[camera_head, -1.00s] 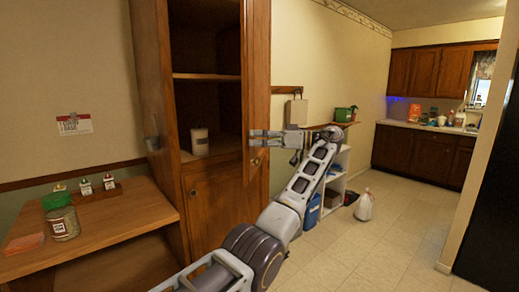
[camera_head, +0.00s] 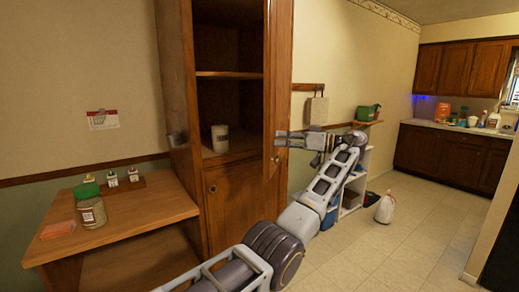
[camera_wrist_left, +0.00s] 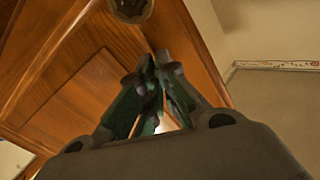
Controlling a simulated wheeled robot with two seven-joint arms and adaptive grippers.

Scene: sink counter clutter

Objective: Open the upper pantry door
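The upper pantry door (camera_head: 279,60) is brown wood and stands swung open, seen at a steep angle at the right side of the tall pantry cabinet (camera_head: 179,100). Its small round knob (camera_head: 277,158) is low on the door; a round metal knob (camera_wrist_left: 130,8) shows at the top of the left wrist view. My left gripper (camera_head: 278,139) overlaps the door just above the knob in the head view; contact cannot be told. In the left wrist view its fingertips (camera_wrist_left: 160,62) come together with nothing seen between them. My right gripper is out of view.
A canister (camera_head: 220,138) stands on a shelf inside the pantry. The lower pantry door (camera_head: 232,205) is shut. A wooden side table (camera_head: 125,220) at left holds a green-lidded jar (camera_head: 91,208). The floor (camera_head: 400,225) at right is mostly clear, with a white bag (camera_head: 384,208).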

